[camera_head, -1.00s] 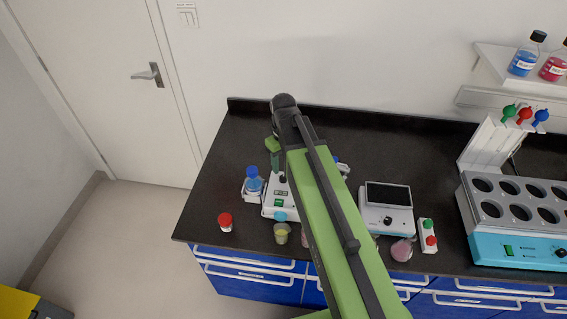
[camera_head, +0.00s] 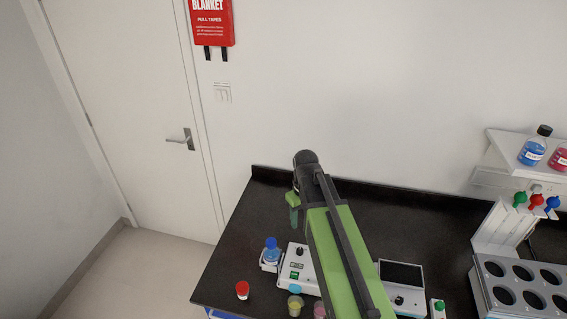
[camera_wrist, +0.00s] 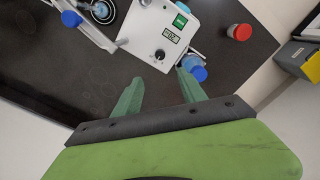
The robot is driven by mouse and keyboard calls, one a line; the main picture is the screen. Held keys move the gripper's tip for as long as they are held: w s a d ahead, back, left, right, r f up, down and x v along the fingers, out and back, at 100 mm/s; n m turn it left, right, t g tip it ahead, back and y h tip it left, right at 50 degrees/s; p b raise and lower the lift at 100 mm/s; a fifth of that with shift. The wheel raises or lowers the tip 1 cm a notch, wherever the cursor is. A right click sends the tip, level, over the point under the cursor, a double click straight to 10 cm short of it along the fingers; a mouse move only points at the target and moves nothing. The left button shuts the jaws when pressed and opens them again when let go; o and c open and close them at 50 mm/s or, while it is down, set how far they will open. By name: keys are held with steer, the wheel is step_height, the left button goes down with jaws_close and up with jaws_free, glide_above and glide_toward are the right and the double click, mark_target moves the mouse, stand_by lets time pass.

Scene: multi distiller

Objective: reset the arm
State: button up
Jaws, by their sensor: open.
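My green arm reaches out over the black bench in the head view. My gripper (camera_head: 294,212) hangs at its far end above the bench, near the back of a white instrument. In the wrist view my gripper (camera_wrist: 160,88) shows two green fingers spread apart with nothing between them. Beyond the fingertips is the white instrument (camera_wrist: 165,28) with a dial and a green display; it also shows in the head view (camera_head: 297,262). The fingers appear apart from it. A blue-capped bottle (camera_wrist: 195,70) is by the right finger.
A blue-capped bottle (camera_head: 271,250) and a red-capped jar (camera_head: 242,290) stand at the bench's left. A balance-like device (camera_head: 402,280) and a rack with round holes (camera_head: 515,285) stand to the right. A wall shelf (camera_head: 510,150) holds bottles. The bench's back left is clear.

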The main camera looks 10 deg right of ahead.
steer(key=shift+m, duration=0.8)
steer(key=s+f+b, duration=0.2)
steer(key=f+b, duration=0.3)
steer(key=s+f+b, duration=0.1)
steer(key=f+b, duration=0.4)
steer(key=s+f+b, duration=0.2)
steer(key=f+b, duration=0.3)
steer(key=shift+s+a+f+b, duration=0.2)
steer(key=shift+s+f+b, duration=0.1)
steer(key=shift+s, duration=0.05)
steer(key=shift+s+r+m, duration=0.2)
steer(key=shift+s+m, duration=0.9)
steer(key=shift+m, duration=0.1)
steer(key=shift+w+m, duration=0.15)
steer(key=shift+m, duration=0.15)
